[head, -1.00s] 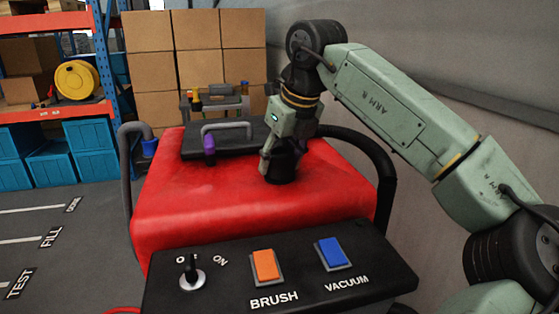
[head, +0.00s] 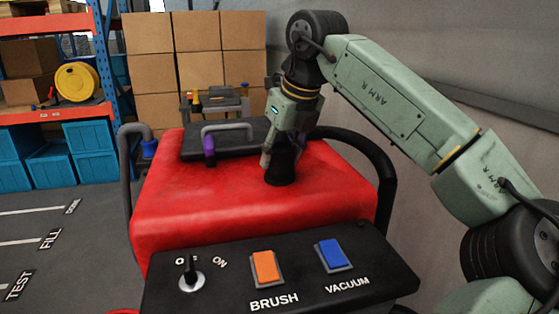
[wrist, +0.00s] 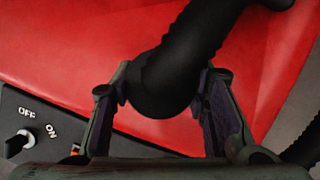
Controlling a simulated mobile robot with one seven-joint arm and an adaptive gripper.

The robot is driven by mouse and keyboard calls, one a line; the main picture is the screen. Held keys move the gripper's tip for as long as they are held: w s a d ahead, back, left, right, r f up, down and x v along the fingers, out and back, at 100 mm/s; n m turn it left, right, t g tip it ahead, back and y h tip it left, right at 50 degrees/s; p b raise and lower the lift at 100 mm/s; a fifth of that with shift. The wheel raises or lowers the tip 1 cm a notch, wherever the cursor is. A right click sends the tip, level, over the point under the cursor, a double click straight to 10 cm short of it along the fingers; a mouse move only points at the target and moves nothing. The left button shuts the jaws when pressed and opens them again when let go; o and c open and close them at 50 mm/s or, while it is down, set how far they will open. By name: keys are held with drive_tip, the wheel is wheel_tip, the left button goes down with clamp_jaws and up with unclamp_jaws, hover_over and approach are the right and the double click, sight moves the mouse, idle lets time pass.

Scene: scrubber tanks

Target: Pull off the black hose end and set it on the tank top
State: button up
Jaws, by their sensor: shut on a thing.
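The black hose end (wrist: 170,85) is between the fingers of my gripper (wrist: 163,100) in the wrist view, and the ribbed hose runs from it to the upper right. In the head view my gripper (head: 283,148) is over the right part of the red tank top (head: 215,200), shut on the black hose end (head: 286,160). A wider black piece (head: 280,177) below it rests on the tank top. The dark parts look continuous, so I cannot tell whether the hose end is clear of this piece.
A black lid with a grey handle (head: 228,128) and a purple part (head: 209,150) lies to the left. A control panel (head: 300,270) is in front. A black curved tube (head: 370,155) runs along the right side. The front and left tank top are bare.

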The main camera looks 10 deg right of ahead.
sight(279, 147)
wheel_tip(279, 147, up, 8)
drive_tip(key=shift+b, duration=0.35)
drive_tip(key=shift+r+p, duration=0.55)
drive_tip(key=shift+r, duration=1.3)
drive_tip(key=s+a, duration=0.1)
drive_tip(key=a, duration=0.8)
drive_tip(key=s+a, duration=0.2)
drive_tip(key=a, duration=0.7)
drive_tip(key=shift+s, duration=0.25)
drive_tip(key=shift+f+b, duration=4.6)
drive_tip(key=shift+f, duration=2.15)
